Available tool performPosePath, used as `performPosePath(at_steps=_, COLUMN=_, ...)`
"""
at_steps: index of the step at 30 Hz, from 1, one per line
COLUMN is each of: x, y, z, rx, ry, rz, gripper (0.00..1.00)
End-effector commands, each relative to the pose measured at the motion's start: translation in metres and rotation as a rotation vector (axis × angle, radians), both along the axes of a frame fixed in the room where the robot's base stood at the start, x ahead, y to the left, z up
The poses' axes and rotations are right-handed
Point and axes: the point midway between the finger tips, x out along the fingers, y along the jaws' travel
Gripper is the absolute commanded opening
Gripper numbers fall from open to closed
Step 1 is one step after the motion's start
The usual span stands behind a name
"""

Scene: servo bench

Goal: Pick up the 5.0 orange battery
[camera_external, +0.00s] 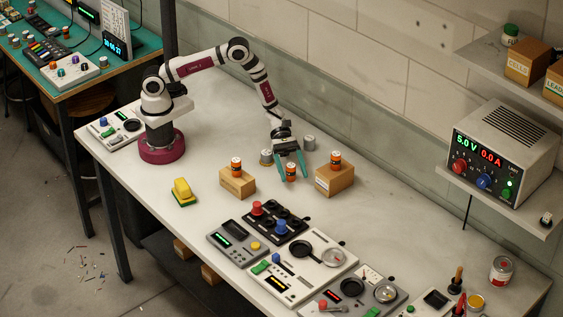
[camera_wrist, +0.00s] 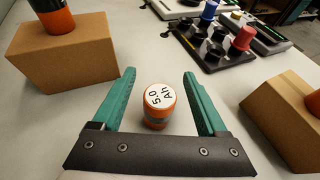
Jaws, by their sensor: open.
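The 5.0 orange battery (camera_wrist: 159,105) stands upright on the bench in the wrist view. Its white top reads "5.0 Ah". My gripper (camera_wrist: 158,80) is open, with one green finger on each side of the battery and gaps between. In the external view the same battery (camera_external: 291,172) stands between the fingertips of my gripper (camera_external: 293,178), apart from both. Two other orange and black batteries stand on cardboard boxes, one on the left box (camera_external: 236,166) and one on the right box (camera_external: 335,161). Their labels are not readable.
The left cardboard box (camera_external: 237,184) and right cardboard box (camera_external: 334,181) flank my gripper. Metal cans (camera_external: 309,143) stand behind it. A black panel with knobs (camera_external: 275,223) and other devices lie in front. A yellow-green block (camera_external: 184,192) sits at left.

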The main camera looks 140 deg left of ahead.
Motion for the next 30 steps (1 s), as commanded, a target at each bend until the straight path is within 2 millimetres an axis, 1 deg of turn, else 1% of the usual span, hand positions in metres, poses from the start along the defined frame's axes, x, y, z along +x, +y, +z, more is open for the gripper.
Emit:
performPosePath(at_steps=1, x=0.0052, y=-0.0034, z=-0.0032, rx=0.000, ry=0.001, rz=-0.002, gripper=0.76)
performPosePath(at_steps=3, x=0.0093, y=-0.0049, z=-0.0048, rx=0.000, ry=0.001, rz=-0.001, gripper=0.76)
performPosePath(at_steps=8, x=0.0096, y=-0.0047, z=-0.0048, rx=0.000, ry=0.001, rz=0.000, gripper=0.76)
performPosePath(at_steps=9, x=0.0095, y=-0.0047, z=-0.0048, rx=0.000, ry=0.001, rz=0.000, gripper=0.74)
performPosePath(at_steps=14, x=0.0094, y=-0.0048, z=-0.0047, rx=0.000, ry=0.001, rz=0.000, gripper=0.45)
performPosePath(at_steps=15, x=0.0093, y=-0.0048, z=-0.0048, rx=0.000, ry=0.001, rz=0.000, gripper=0.38)
performPosePath(at_steps=17, x=0.0093, y=-0.0047, z=-0.0046, rx=0.000, ry=0.001, rz=0.000, gripper=0.27)
performPosePath(at_steps=21, x=0.0093, y=-0.0047, z=-0.0046, rx=0.000, ry=0.001, rz=0.000, gripper=0.02)
performPosePath(at_steps=22, x=0.0092, y=-0.0047, z=-0.0046, rx=0.000, ry=0.001, rz=0.000, gripper=0.00)
performPosePath(at_steps=30, x=0.0093, y=-0.0046, z=-0.0045, rx=0.001, ry=0.000, rz=0.000, gripper=0.00)
